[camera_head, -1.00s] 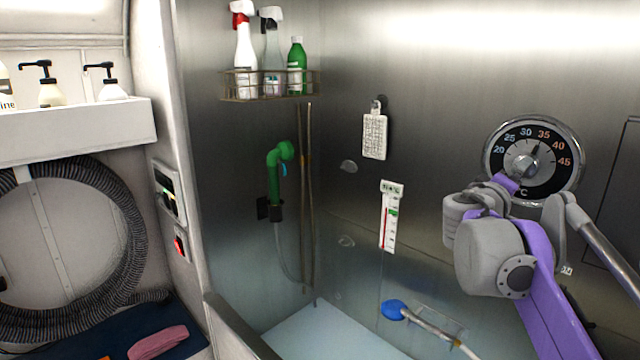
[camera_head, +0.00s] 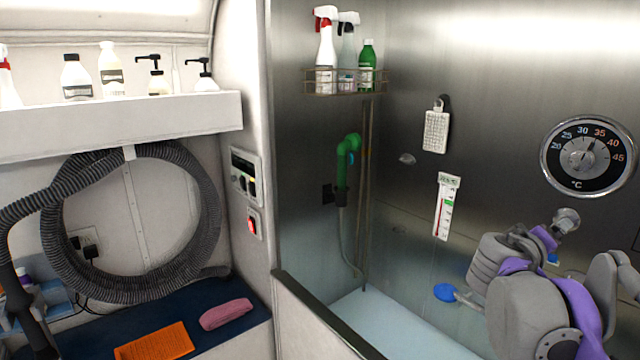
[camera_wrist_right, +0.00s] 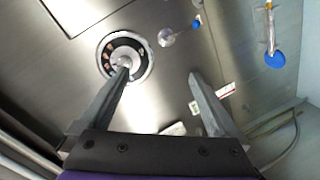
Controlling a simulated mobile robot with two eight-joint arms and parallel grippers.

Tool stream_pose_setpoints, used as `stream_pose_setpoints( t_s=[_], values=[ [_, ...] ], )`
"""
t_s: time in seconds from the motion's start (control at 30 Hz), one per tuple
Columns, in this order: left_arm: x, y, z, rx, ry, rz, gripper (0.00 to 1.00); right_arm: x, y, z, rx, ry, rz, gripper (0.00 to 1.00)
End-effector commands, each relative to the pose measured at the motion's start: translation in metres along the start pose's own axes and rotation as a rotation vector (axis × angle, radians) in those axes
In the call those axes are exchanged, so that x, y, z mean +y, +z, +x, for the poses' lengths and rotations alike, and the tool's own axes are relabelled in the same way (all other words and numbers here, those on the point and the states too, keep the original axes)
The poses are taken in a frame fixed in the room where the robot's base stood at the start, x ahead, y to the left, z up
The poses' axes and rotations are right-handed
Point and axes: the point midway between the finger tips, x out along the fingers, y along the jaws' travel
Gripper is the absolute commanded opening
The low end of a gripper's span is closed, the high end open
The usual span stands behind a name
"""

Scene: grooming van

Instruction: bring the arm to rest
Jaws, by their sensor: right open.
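My right arm (camera_head: 535,305) is folded at the lower right of the head view, below the temperature dial (camera_head: 588,157). Its fingers cannot be made out there. In the right wrist view my right gripper (camera_wrist_right: 160,76) has its two fingers wide apart with nothing between them. The dial (camera_wrist_right: 108,50) shows in that view beyond the left fingertip, with its pointer knob in the middle. In the head view the pointer is up and to the right, around 35 to 40. My left gripper is not in view.
A chrome wall fitting (camera_head: 566,220) sits just above my arm. A blue shower head (camera_head: 445,292) is left of it, near a thermometer strip (camera_head: 446,207) on the steel wall. A wire rack (camera_head: 345,82) holds bottles. The tub's rim (camera_head: 325,315) runs along the front.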

Motion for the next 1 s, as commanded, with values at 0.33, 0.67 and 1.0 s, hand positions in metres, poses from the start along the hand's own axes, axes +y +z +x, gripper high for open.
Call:
stream_pose_setpoints(
  t_s=[0.33,0.67,1.0],
  values=[
    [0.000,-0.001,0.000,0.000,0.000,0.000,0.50,-0.174,0.136,-0.090,-0.194,-0.470,0.207,0.97],
    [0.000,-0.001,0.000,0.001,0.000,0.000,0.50,-0.317,0.231,-0.203,-0.290,-0.936,0.346,0.97],
    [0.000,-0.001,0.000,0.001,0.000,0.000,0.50,-0.341,0.247,-0.228,-0.300,-1.034,0.373,0.97]
  ],
)
